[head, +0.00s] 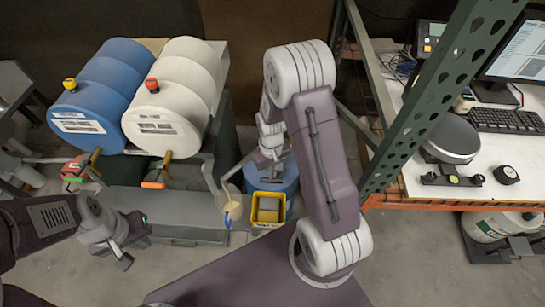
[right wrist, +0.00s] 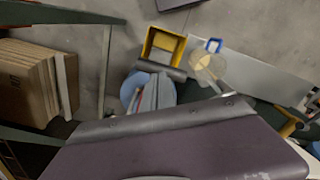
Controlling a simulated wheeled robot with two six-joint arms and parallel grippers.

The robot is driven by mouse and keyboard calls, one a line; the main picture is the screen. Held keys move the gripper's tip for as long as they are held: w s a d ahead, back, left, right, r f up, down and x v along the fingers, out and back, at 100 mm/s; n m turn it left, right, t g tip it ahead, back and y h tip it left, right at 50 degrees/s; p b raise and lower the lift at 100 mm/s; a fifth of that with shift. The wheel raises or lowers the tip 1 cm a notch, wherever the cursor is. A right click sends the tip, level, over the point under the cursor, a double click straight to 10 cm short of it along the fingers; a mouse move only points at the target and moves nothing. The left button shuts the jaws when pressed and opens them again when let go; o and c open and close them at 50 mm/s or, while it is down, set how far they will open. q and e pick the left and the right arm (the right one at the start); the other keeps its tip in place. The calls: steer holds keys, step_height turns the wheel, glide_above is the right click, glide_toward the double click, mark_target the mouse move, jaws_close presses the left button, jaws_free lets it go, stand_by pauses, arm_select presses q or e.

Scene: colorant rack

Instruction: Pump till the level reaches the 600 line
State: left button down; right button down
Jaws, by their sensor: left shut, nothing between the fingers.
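A clear jug (head: 229,207) with a blue handle and pale yellow contents hangs left of the yellow bin in the head view. It also shows in the right wrist view (right wrist: 208,66). Its level marks are too small to read. A blue drum (head: 287,186) stands upright behind the bin, its top partly hidden by my right arm; it also shows in the right wrist view (right wrist: 130,91). My right gripper (head: 270,160) is over that drum, and its grip is not clear. My left gripper (head: 126,258) is shut and empty, low at the left, away from the jug.
A blue drum (head: 110,75) and a white drum (head: 185,75) lie on a rack, with taps at their fronts. The yellow bin (head: 257,222) sits beside the jug. A green rack post (head: 440,95) and a workbench stand right. Stacked cardboard (right wrist: 25,85) shows in the right wrist view.

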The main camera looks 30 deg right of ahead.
steer(key=shift+f+b, duration=2.65)
steer(key=shift+f, duration=1.15)
step_height(320, 180, up, 15)
steer(key=p, duration=1.3)
steer(key=shift+f, duration=0.1)
steer(key=shift+f+b, duration=1.55)
steer(key=shift+f, duration=0.5)
steer(key=shift+f+b, duration=4)
steer(key=shift+f, duration=1.3)
step_height(320, 180, up, 15)
steer(key=p, duration=1.3)
steer(key=shift+f, duration=0.15)
